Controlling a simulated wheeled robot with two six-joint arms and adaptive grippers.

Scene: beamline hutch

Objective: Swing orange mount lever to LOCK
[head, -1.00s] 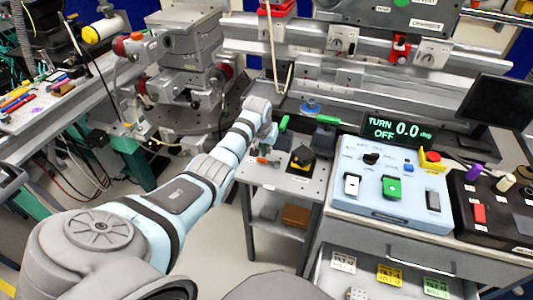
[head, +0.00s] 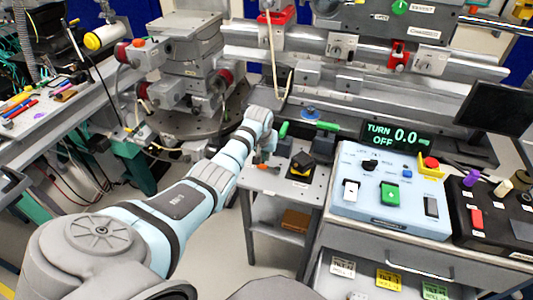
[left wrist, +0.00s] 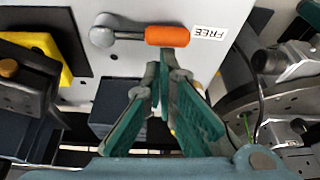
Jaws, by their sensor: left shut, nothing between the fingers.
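The orange mount lever (left wrist: 167,36) lies in the left wrist view on a light grey plate, with its grey pivot at the left end. Its orange tip points right, beside a white label reading FREE (left wrist: 209,33). My left gripper (left wrist: 166,66) is shut and empty, its green fingertips just below the orange handle in that view; I cannot tell if they touch it. In the head view the orange lever (head: 262,166) shows small below my left wrist, and the fingers there are mostly hidden. My right gripper is not in view.
A black and yellow block (head: 300,164) stands on the small table close to the lever. A blue control box (head: 375,215) and a display reading TURN 0.0 OFF (head: 395,135) are to the right. The large rail assembly (head: 350,95) is behind.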

